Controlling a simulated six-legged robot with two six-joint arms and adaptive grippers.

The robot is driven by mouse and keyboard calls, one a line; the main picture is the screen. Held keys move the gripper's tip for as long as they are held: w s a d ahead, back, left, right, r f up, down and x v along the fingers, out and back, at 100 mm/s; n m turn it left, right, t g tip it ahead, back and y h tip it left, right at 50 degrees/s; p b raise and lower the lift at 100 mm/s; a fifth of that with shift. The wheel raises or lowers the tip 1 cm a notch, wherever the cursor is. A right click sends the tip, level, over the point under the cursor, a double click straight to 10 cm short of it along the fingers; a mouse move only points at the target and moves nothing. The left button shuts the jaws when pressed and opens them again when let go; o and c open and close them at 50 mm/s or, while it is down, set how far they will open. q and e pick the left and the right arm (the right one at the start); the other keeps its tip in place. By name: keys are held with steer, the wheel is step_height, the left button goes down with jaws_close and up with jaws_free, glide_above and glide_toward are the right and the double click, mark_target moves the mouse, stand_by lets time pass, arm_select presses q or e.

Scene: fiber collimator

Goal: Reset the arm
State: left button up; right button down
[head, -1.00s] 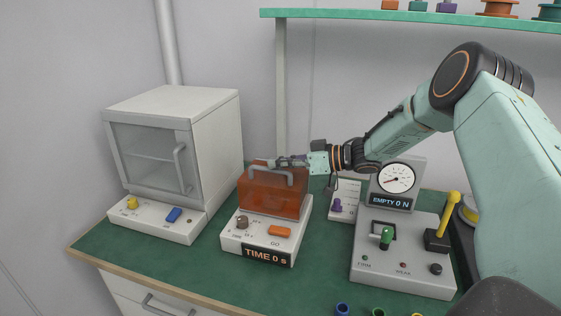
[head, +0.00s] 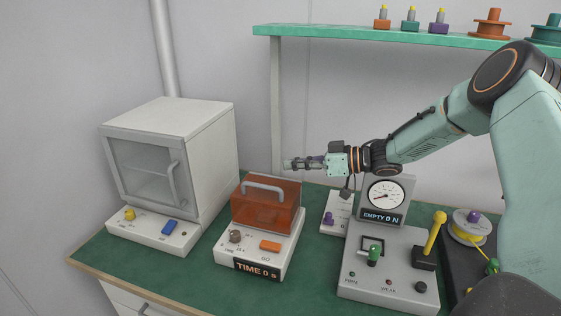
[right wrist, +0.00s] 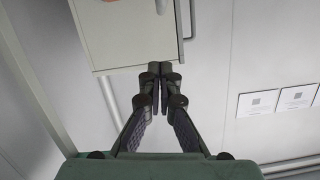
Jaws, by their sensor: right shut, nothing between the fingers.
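My right arm comes in from the right in the head view. Its gripper (head: 290,163) is shut and empty, held in the air just above and to the right of the orange box-shaped cover (head: 265,207) with its grey handle. The gripper is apart from the cover. In the right wrist view the two fingers (right wrist: 158,70) meet at their tips with nothing between them. The cover sits closed on the white timer unit (head: 222,257), whose display reads TIME 0 s. My left gripper is not in the head view.
A white cabinet (head: 185,135) with a glass door stands at the left. A grey tester (head: 388,262) with a dial reading EMPTY 0 N stands at the right, beside a yellow spool (head: 468,228). A green shelf (head: 340,37) with small parts runs above. Bare green bench (head: 190,275) shows in front.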

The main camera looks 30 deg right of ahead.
steer(key=p+v, duration=0.1)
steer(key=v, duration=0.2)
steer(key=shift+s+r, duration=0.15)
steer(key=shift+s, duration=0.05)
steer(key=shift+d, duration=0.1)
